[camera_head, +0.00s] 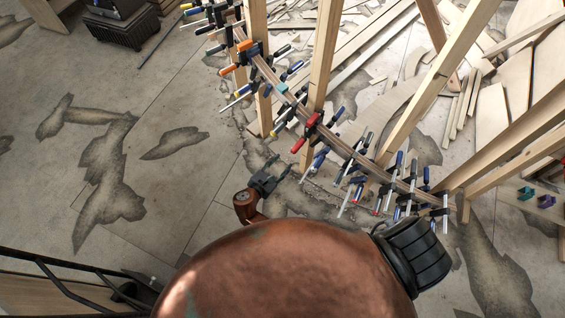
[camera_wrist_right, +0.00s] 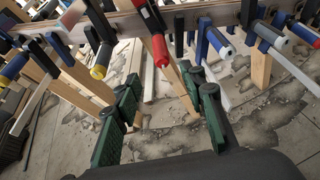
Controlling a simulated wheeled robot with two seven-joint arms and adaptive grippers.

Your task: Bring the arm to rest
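My right gripper (camera_head: 266,182) is out in front of my copper-coloured body, in the middle of the head view. In the right wrist view its two green-padded fingers (camera_wrist_right: 163,115) are spread apart, with nothing held between them. The curved wooden stringer (camera_head: 345,150) runs diagonally beyond it, lined with many clamps. A clamp with a red handle (camera_wrist_right: 160,62) hangs from the stringer (camera_wrist_right: 135,22) above and beyond the fingers; the gripper appears apart from it. My left gripper is not in view.
Upright wooden posts (camera_head: 322,60) stand along the stringer. Loose boards and offcuts (camera_head: 490,105) lie on the floor behind it. A dark railing (camera_head: 60,268) is at the lower left and a black crate-like box (camera_head: 120,27) at the upper left. The patched concrete floor (camera_head: 165,95) at left is clear.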

